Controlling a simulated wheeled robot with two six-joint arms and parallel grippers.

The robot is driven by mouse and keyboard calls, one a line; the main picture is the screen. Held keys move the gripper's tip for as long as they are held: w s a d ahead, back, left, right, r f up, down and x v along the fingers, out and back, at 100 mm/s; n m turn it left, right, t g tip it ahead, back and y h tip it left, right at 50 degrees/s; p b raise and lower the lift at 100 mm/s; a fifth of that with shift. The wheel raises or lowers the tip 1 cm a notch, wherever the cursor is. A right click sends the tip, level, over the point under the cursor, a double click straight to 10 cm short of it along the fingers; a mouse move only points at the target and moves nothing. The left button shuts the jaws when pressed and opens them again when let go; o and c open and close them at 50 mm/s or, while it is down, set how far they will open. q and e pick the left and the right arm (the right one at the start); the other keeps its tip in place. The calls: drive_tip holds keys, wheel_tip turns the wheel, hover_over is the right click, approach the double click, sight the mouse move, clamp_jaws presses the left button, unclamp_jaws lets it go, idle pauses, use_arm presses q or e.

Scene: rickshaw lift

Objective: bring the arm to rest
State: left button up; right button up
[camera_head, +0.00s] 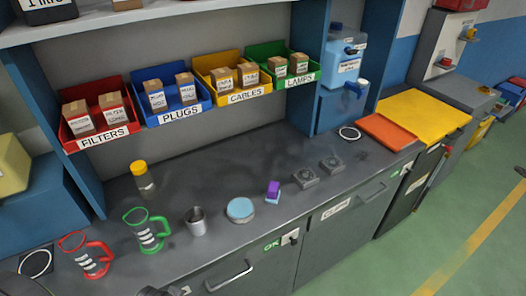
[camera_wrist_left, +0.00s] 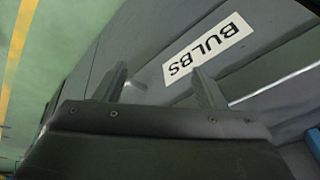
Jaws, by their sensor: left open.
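My left gripper (camera_wrist_left: 160,84) shows in the left wrist view with its two fingers spread apart and nothing between them. Its fingers point toward a grey drawer front with a white BULBS label (camera_wrist_left: 208,48). I cannot tell whether a fingertip touches the drawer front. In the head view only dark pieces that look like parts of my arm show at the bottom left edge, and the fingers are not clear there. My right gripper is not in view.
The grey workbench (camera_head: 270,150) holds a red jug (camera_head: 83,255), a green jug (camera_head: 147,232), a metal cup (camera_head: 196,221) and a blue-topped disc (camera_head: 240,209). Bins of small boxes line the back. Drawer handles (camera_head: 230,276) stick out in front. The green floor (camera_head: 410,240) at right is clear.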

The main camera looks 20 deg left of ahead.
use_arm(q)
drive_tip(key=s+f+g+b, duration=0.1)
drive_tip(key=s+f+b, duration=0.25)
drive_tip(key=f, duration=2.05)
drive_tip(key=s+f+g+b, duration=0.1)
drive_tip(key=s+f+b, duration=0.1)
drive_tip(key=s+f, duration=1.1)
drive_tip(key=shift+s+d+f+h+b, duration=0.3)
drive_tip(key=shift+d+f+b, duration=0.05)
drive_tip(key=shift+f, duration=0.4)
